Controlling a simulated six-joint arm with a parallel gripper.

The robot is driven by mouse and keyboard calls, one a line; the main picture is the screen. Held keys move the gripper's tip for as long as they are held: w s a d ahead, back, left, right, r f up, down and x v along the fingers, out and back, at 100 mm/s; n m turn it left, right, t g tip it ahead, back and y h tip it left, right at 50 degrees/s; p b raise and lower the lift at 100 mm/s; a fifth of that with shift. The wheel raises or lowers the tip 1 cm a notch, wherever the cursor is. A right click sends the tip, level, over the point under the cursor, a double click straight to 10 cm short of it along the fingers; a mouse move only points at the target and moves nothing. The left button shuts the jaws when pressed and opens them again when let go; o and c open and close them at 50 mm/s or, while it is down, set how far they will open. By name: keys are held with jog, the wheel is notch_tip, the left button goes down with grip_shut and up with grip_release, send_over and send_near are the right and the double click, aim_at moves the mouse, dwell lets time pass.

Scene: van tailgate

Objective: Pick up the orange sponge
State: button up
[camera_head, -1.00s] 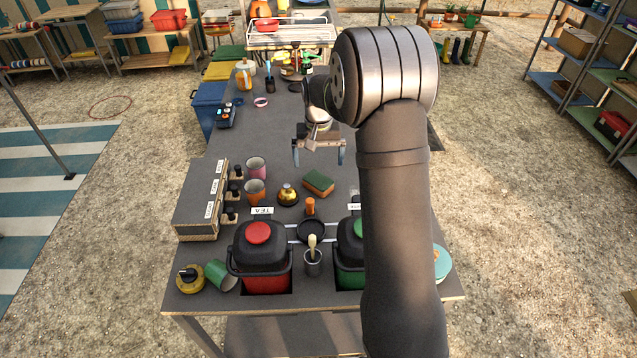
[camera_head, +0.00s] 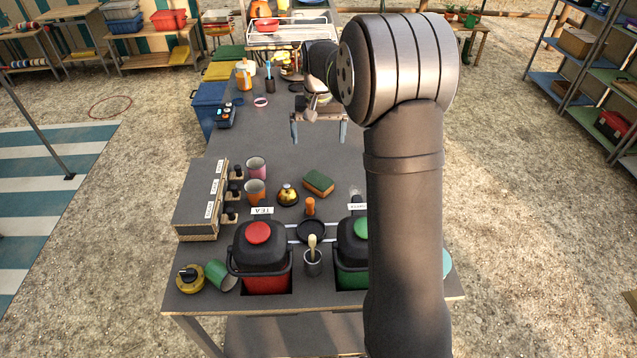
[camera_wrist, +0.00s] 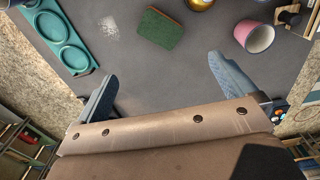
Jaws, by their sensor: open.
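The orange sponge (camera_head: 318,183) lies flat on the grey table, with a green top layer and orange sides. It also shows in the wrist view (camera_wrist: 160,29) as a green rectangle with a thin orange edge, at the top middle. My gripper (camera_head: 319,139) is open and empty above the table, farther back than the sponge. In the wrist view my gripper's two blue-grey fingers (camera_wrist: 157,72) stand wide apart, with the sponge beyond them and touching neither.
A brass bell-like object (camera_head: 287,195) and an orange cup (camera_head: 255,191) stand left of the sponge. A pink cup (camera_head: 256,168) is behind that cup. A teal tray (camera_wrist: 62,40) lies at left in the wrist view.

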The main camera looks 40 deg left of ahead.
jog(key=shift+r, duration=1.05)
jog(key=c, duration=0.6)
jog(key=shift+o, duration=0.2)
jog(key=n, duration=0.9)
send_over(318, 179)
jog(key=f, duration=1.3)
jog(key=shift+w+d+f, duration=0.1)
jog(key=shift+d+f, duration=0.05)
jog(key=shift+d, duration=0.25)
jog(key=shift+a+f, duration=0.15)
jog(key=shift+f, duration=1.2)
jog(key=shift+a+f, duration=0.15)
jog(key=shift+f, duration=1.15)
jog(key=shift+c, duration=0.2)
